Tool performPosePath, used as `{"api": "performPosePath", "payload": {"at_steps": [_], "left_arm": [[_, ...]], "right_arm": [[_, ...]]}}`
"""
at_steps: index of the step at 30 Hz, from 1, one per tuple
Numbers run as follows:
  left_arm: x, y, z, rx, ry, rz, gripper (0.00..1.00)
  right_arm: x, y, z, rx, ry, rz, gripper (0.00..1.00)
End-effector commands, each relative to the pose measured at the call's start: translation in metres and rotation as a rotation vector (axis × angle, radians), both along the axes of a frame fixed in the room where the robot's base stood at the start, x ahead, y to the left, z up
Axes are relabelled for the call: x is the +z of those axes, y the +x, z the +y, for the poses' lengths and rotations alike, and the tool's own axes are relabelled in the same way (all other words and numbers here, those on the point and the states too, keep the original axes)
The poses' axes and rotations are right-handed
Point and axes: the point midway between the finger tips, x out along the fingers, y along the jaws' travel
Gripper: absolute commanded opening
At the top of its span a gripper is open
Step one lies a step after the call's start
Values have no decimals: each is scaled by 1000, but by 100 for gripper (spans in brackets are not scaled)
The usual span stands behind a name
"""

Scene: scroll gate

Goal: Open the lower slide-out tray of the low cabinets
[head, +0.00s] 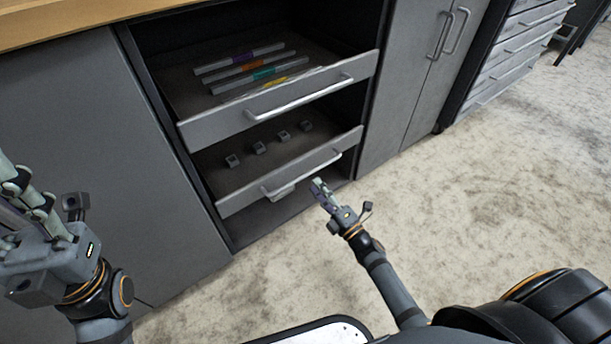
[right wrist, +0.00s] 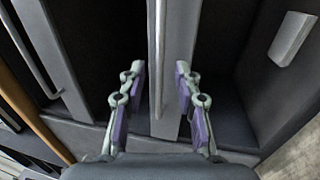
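The lower slide-out tray (head: 232,200) of the low cabinet stands partly out, with its grey front and bar handle (head: 300,180) facing the floor area. It holds several small grey blocks (head: 259,148). My right gripper (head: 318,187) is at the handle's right part in the head view. In the right wrist view its fingers (right wrist: 158,72) are apart on either side of the bar, with gaps visible; contact cannot be told. The upper tray (head: 222,124), with its own bar handle (head: 300,97), is also partly out. My left gripper (head: 45,225) is at the left, away from the trays; its finger gap is unclear.
Closed grey cabinet doors (head: 400,85) stand to the right, with a drawer unit (head: 515,50) beyond. A plain grey panel (head: 85,150) is at the left. A light block (right wrist: 290,38) shows in the wrist view. The mottled floor (head: 480,190) is clear.

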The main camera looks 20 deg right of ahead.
Motion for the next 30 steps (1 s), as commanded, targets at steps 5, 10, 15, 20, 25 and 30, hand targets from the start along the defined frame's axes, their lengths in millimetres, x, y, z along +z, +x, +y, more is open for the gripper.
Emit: {"api": "performPosePath", "payload": {"at_steps": [5,10,15,20,25,30], "left_arm": [[-11,0,0,7,2,0,40],[-15,1,-1,10,3,1,40],[-15,1,-1,11,3,1,40],[-14,1,-1,10,3,1,40],[-14,1,-1,10,3,1,40],[-14,1,0,10,1,1,40]], "right_arm": [[6,35,12,-2,3,-2,33],[10,53,19,-2,2,2,33],[12,58,21,-1,1,1,33],[12,57,21,-1,1,1,33],[12,57,21,-1,1,1,10],[11,57,21,-1,1,1,0]]}}
